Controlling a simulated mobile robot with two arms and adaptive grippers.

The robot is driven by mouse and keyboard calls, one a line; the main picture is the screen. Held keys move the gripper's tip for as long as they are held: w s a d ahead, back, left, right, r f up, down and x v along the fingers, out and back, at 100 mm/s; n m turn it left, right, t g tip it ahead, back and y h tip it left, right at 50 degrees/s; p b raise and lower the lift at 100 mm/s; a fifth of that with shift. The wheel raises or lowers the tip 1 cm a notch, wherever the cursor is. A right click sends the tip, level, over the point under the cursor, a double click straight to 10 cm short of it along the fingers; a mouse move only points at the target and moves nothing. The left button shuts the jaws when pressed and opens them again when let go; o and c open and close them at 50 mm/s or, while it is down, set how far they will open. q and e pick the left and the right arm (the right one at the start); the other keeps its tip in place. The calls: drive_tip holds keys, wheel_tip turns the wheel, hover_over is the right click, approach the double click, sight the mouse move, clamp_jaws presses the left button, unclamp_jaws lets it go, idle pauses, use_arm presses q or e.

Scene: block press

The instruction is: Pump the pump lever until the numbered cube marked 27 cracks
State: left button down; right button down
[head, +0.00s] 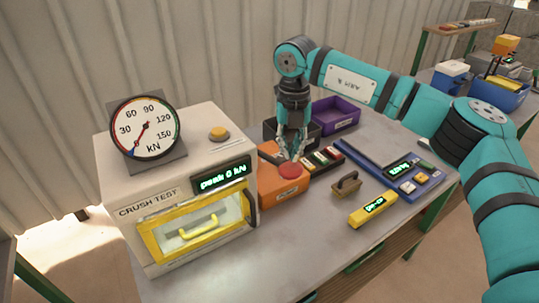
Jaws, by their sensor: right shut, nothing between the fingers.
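The crush test machine (120,190) stands at the left of the table with its yellow-framed door (150,243) closed. Its display (222,177) reads "peak 0 kN", and the round gauge (142,128) on top has its needle at the low end. Beside it is an orange housing (277,197) with a red round knob (290,171), seemingly the pump lever's end. My right gripper (291,158) points down, shut and empty, just above or at the knob; contact is unclear. The cube marked 27 cannot be made out; the door window is too unclear. My left gripper is out of view.
A wooden-handled stamp-like tool (346,184), a yellow device (373,208) and a blue scale-like unit (415,178) lie to the right. A purple bin (336,115) and a dark bin (272,132) stand behind. The front tabletop is clear.

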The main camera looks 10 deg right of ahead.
drive_tip(key=shift+f, duration=0.1)
idle(0.5)
wheel_tip(320, 180, down, 10)
drive_tip(key=b, duration=0.6)
idle(0.4)
wheel_tip(320, 180, up, 14)
drive_tip(key=p, duration=0.8)
drive_tip(key=shift+f, duration=0.1)
idle(0.8)
